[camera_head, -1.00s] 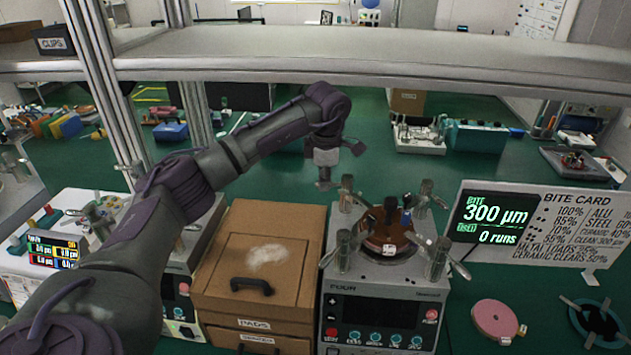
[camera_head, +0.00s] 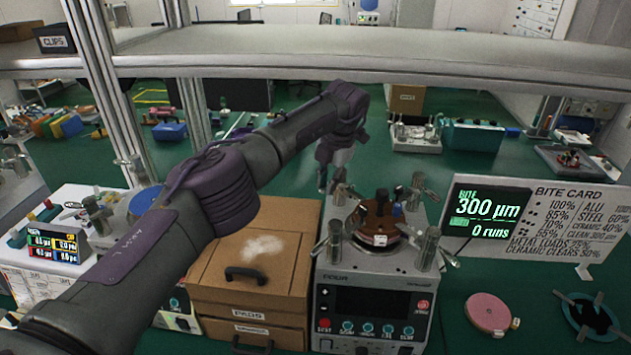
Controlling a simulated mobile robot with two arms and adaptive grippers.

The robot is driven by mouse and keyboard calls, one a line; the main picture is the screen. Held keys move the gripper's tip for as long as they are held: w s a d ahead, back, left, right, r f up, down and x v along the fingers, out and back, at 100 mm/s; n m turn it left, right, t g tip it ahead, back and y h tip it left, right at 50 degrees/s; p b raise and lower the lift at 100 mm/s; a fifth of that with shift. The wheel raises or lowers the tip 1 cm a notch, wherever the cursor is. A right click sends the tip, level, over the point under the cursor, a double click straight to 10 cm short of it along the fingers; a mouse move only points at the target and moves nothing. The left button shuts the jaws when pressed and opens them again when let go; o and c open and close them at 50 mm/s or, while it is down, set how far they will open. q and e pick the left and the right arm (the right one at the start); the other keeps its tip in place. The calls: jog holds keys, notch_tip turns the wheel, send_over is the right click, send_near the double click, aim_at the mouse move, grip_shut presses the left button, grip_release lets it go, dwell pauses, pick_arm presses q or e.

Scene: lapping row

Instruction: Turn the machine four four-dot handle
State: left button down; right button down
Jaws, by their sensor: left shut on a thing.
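Machine four (camera_head: 372,300) stands on the green bench right of centre, its front panel carrying a dark screen and several knobs. On its top is a round brown and orange disc (camera_head: 378,225) with several metal handles around it: front left (camera_head: 335,238), front right (camera_head: 428,248), back right (camera_head: 418,192) and back left (camera_head: 341,194). Dot marks on the handles are too small to read. My left gripper (camera_head: 324,184) reaches down at the machine's back left corner and is shut on a handle there; the contact itself is small and partly hidden. My right gripper is not in view.
A brown drawer box (camera_head: 255,285) stands close on the machine's left. A bite sign (camera_head: 488,212), a pink disc (camera_head: 490,312) and a dark ring (camera_head: 590,318) are on the right. A metal shelf (camera_head: 400,60) crosses above the bench.

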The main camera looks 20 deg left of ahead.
pick_arm(q)
jog(key=shift+d+r+n, duration=0.1)
jog(key=shift+d+n, duration=0.15)
jog(key=shift+n, duration=0.15)
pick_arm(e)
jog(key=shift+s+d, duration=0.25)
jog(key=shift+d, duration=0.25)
pick_arm(q)
jog(key=c, duration=1.1)
grip_release()
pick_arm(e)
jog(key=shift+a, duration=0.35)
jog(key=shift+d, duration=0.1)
pick_arm(q)
jog(key=r, duration=0.4)
jog(key=d+r, duration=0.1)
jog(key=r, duration=0.2)
jog(key=s+d+r, duration=0.1)
jog(key=r, duration=0.3)
jog(key=shift+d+r, duration=0.1)
jog(key=shift+r, duration=0.25)
